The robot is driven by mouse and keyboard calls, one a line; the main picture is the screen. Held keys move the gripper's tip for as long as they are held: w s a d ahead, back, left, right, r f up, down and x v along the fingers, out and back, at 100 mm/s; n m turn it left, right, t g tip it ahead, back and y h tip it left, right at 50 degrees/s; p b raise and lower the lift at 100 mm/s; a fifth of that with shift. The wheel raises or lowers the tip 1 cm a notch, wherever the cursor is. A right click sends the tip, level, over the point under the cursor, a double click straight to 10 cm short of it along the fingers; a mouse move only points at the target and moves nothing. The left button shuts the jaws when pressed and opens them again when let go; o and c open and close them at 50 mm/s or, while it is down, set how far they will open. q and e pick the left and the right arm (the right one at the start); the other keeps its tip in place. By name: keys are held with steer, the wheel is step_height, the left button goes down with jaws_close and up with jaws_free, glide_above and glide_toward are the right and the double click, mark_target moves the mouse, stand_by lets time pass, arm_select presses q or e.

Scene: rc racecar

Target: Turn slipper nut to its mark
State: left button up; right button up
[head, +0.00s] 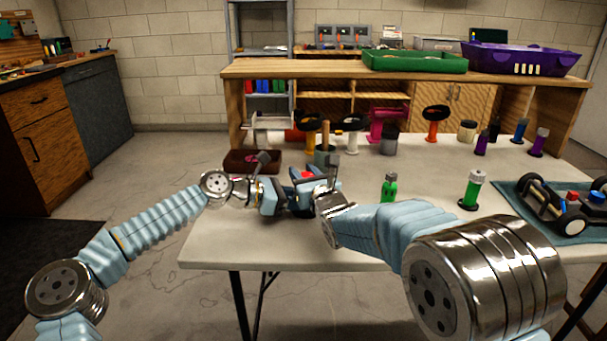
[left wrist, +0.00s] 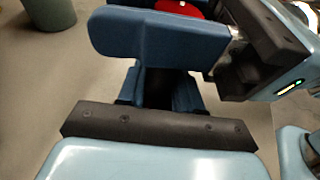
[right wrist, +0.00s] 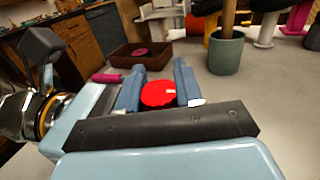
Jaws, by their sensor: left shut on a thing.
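The red round slipper nut (right wrist: 158,94) has a small pale mark on its face. It sits between the two blue fingers of my right gripper (right wrist: 158,82) in the right wrist view. The fingers stand apart, one on each side of it. Part of the red nut shows at the top of the left wrist view (left wrist: 182,7), behind a blue finger of my right gripper. My left gripper (left wrist: 158,92) is shut on a dark part, mostly hidden by that finger. In the head view, both grippers meet above the table, the right one (head: 308,178) beside the left (head: 272,196).
A grey-green pot (right wrist: 226,52) with a wooden handle and a brown tray (head: 250,161) stand behind the grippers. Green bottles (head: 389,187) and a racecar (head: 556,208) on a teal mat are to the right. The table front is largely clear.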

steer(key=shift+o, duration=0.3)
steer(key=shift+s+f, duration=0.15)
steer(key=shift+f, duration=0.25)
steer(key=v, duration=1.1)
steer(key=shift+s+r, duration=0.3)
steer(key=shift+s, duration=0.1)
